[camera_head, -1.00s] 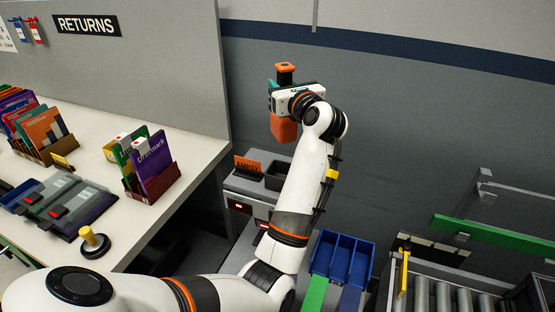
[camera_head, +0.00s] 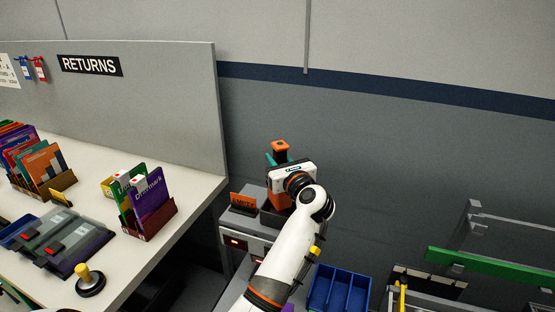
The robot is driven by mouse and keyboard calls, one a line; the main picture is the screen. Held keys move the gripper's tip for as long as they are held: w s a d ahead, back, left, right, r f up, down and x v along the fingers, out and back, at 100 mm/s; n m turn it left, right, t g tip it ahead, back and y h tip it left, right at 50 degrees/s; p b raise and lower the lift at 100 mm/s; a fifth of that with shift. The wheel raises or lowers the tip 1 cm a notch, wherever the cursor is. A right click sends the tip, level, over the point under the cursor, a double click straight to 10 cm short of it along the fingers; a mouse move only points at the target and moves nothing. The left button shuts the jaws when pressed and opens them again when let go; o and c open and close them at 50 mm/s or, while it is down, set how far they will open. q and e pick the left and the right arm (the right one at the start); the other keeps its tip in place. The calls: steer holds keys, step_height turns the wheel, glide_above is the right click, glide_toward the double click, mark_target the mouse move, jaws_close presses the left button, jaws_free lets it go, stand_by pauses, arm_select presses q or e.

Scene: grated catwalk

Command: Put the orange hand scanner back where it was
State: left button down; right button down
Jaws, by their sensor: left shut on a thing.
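The orange hand scanner (camera_head: 280,147) is held upright in my left gripper (camera_head: 277,163). Its orange top shows above the white gripper body, and its lower orange part (camera_head: 279,199) shows below. The gripper is shut on it, with a teal part beside the scanner. The scanner's lower end is at the dark open-topped holder (camera_head: 270,219) on the grey cabinet. My wrist hides much of the holder, so I cannot tell how far inside the scanner is. My right gripper is not in view.
An orange sign (camera_head: 243,201) stands left of the holder on the cabinet. A blue divided bin (camera_head: 338,288) is in front to the right. The white desk (camera_head: 190,195) with books and a grey partition (camera_head: 150,110) is at left. A green rail (camera_head: 490,268) is at right.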

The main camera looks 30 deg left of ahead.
arm_select(q)
steer(key=shift+f+b, duration=0.55)
steer(key=shift+f, duration=0.05)
steer(key=c, duration=1.5)
jaws_free()
steer(key=o, duration=0.4)
steer(key=shift+r, duration=0.15)
